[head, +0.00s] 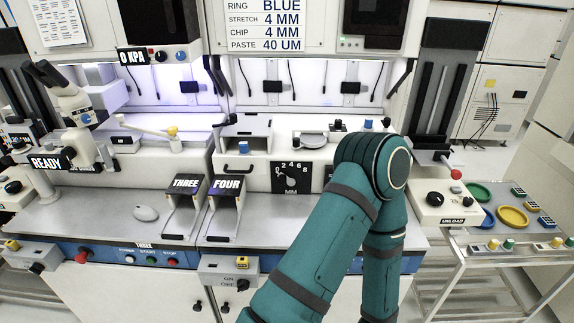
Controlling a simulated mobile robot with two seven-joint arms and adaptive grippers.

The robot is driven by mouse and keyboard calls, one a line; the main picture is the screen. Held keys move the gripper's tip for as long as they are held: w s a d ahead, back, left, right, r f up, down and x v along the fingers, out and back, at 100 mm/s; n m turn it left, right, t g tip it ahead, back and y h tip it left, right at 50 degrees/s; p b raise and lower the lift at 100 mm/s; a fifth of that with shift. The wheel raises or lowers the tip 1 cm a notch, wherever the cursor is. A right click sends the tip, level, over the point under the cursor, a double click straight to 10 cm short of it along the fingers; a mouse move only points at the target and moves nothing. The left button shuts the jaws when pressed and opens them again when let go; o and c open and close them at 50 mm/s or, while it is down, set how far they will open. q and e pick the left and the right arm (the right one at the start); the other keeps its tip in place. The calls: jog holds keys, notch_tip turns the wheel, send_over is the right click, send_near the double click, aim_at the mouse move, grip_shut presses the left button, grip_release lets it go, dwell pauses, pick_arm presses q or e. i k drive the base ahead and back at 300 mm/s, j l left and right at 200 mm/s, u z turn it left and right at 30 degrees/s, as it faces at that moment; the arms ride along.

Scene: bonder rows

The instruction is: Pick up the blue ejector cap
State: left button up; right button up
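A small blue cap-like piece (368,123) stands on the white top of the right-hand bonder, just above my arm's elbow. Another small blue piece (244,147) sits at the front of the grey open housing left of it. I cannot tell from this view which one is the ejector cap. My teal arm rises from the bottom, bends at the elbow in front of the right-hand bonder and goes down out of the frame. Neither gripper shows.
My arm hides part of the right-hand bonder. A steel cart (535,235) at the right holds a green ring (479,192), a yellow ring (512,217) and several small coloured pieces. A white unload box (440,198) stands beside it. Slots three (185,208) and four (224,212) stand on the counter.

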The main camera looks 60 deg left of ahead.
aim_at(244, 151)
jog(key=u, duration=2.25)
jog(key=i+l+z, duration=0.15)
jog(key=l+z, duration=0.25)
jog(key=i+l+z, duration=0.15)
jog(key=z, duration=0.2)
